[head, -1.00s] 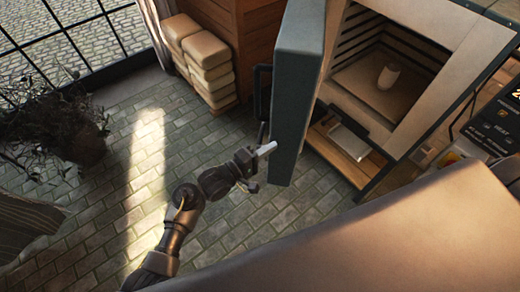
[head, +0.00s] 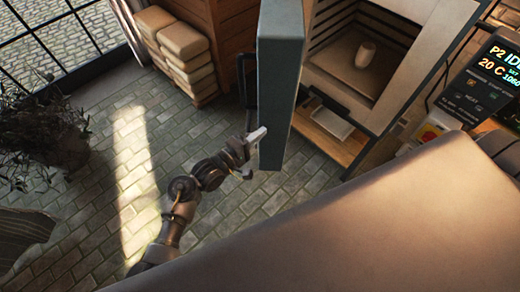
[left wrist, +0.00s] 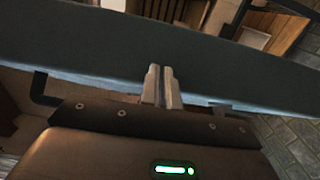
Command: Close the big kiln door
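The big kiln door (head: 282,80) stands wide open as a thick dark grey slab left of the kiln (head: 440,50), edge toward me in the head view. In the left wrist view the door (left wrist: 110,52) crosses the picture as a long band. A black handle (head: 246,75) shows on the door's left face; part of it also shows in the left wrist view (left wrist: 40,90). My left gripper (head: 257,135) is by the door's lower near end, its fingers (left wrist: 162,85) together with nothing seen between them. I cannot tell whether they touch the door. My right gripper is not in view.
A light cup (head: 365,53) stands inside the kiln chamber. A shelf (head: 325,135) below holds a pale block. A control panel (head: 485,75) is at the right. Stacked bags (head: 182,45) and a plant (head: 45,130) stand at the left. The brick floor between is clear.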

